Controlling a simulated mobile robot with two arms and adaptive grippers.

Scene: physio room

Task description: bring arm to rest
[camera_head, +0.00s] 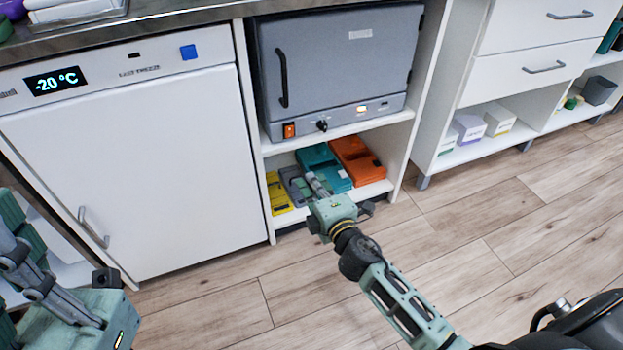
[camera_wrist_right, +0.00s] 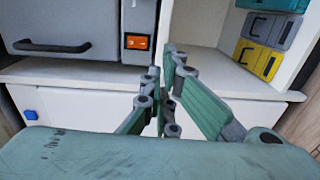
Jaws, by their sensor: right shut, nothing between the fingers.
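My right arm reaches in from the lower right of the head view. Its gripper (camera_head: 316,182) is in front of the lower shelf of the open cabinet, near the stored cases. In the right wrist view the fingers of this gripper (camera_wrist_right: 168,75) are closed together with nothing between them. My left gripper (camera_head: 22,262) shows partly at the lower left edge of the head view, beside the white freezer. Its fingertips are not clear, so I cannot tell its opening.
A white freezer (camera_head: 130,170) stands left. A grey oven (camera_head: 340,70) sits above the shelf holding yellow (camera_head: 278,193), teal (camera_head: 318,157) and orange (camera_head: 357,160) cases. White drawers (camera_head: 530,75) stand right. The wooden floor (camera_head: 500,215) in front is clear.

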